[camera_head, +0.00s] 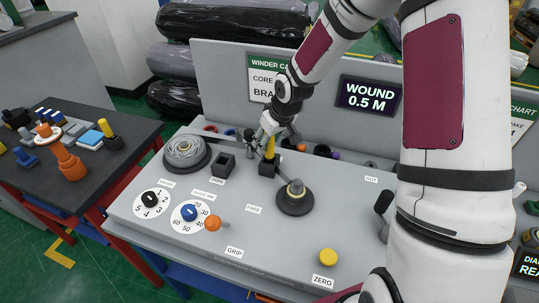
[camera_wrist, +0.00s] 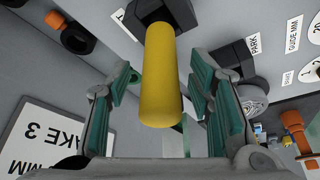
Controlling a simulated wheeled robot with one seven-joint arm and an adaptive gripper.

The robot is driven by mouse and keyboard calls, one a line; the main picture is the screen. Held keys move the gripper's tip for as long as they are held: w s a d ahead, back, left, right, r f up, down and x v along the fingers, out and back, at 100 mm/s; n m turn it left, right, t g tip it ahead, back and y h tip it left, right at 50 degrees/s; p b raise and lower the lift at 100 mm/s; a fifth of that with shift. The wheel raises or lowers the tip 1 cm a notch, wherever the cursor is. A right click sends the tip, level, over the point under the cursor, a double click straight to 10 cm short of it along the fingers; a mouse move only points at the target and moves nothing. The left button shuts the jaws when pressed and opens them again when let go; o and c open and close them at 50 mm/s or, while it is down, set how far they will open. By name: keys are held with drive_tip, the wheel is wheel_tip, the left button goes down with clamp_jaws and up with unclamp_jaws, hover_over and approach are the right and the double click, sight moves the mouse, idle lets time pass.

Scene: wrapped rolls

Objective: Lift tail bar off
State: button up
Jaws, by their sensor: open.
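The tail bar is not labelled in view; a yellow upright handle (camera_head: 270,148) on a black block (camera_head: 267,168) stands on the grey console, and I take it as the bar. My gripper (camera_head: 267,134) is over the top of this handle, pointing down. In the wrist view the yellow handle (camera_wrist: 162,75) stands between the two open green-padded fingers, with gaps on both sides. Its black base (camera_wrist: 160,12) shows behind it. The fingers do not appear to touch the handle.
Left of the handle are a black PARK block (camera_head: 223,163) and a grey roll (camera_head: 187,152). A black hub (camera_head: 295,197) stands in front. Numbered dials, an orange knob (camera_head: 213,223) and a yellow button (camera_head: 328,257) lie nearer. A sign panel rises behind.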

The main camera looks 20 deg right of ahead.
drive_tip(key=shift+x, duration=1.25)
clamp_jaws()
wheel_tip(320, 180, up, 9)
drive_tip(key=shift+f, duration=0.1)
drive_tip(key=shift+r, duration=0.6)
drive_tip(key=shift+r, duration=0.25)
drive_tip(key=shift+a, duration=0.15)
